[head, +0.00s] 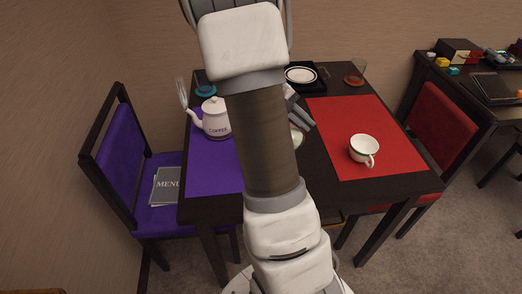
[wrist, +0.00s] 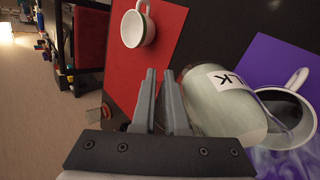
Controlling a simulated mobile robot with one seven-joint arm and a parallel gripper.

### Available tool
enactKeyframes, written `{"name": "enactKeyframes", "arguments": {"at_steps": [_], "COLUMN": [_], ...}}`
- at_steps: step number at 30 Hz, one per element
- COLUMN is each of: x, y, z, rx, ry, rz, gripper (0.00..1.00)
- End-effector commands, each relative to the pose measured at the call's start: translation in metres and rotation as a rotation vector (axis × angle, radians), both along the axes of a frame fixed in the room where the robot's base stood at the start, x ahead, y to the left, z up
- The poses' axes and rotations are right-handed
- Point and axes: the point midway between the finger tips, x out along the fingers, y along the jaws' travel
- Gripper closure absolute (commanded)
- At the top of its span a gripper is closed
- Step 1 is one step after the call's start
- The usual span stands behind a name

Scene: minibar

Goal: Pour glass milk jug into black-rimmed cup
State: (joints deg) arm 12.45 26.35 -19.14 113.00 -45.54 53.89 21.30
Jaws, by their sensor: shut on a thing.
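The glass milk jug (wrist: 222,103), pale with a white label reading "LK", is at the right of my gripper's fingers in the wrist view. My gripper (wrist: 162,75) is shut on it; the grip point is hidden. The jug looks tilted, its far end overlapping a white cup with a dark rim and dark inside (wrist: 298,79), by the purple mat. I take this as the black-rimmed cup; whether the jug touches it or milk flows, I cannot tell. In the head view my gripper (head: 298,112) is partly behind my arm, which hides most of the jug and this cup.
Another white cup, with a green rim (head: 363,149), stands on the red mat (head: 330,115). A white coffee pot (head: 215,122) stands on the purple mat (head: 205,170). A black tray with a plate (head: 300,75) is at the back. Chairs flank the table.

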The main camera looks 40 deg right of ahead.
Motion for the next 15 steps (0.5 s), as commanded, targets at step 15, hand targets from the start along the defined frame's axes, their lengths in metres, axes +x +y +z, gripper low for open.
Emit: {"name": "enactKeyframes", "arguments": {"at_steps": [15], "x": [0.0008], "y": [0.0005], "z": [0.0012], "rx": [-0.028], "ry": [0.017], "rz": [0.001], "gripper": [1.0]}}
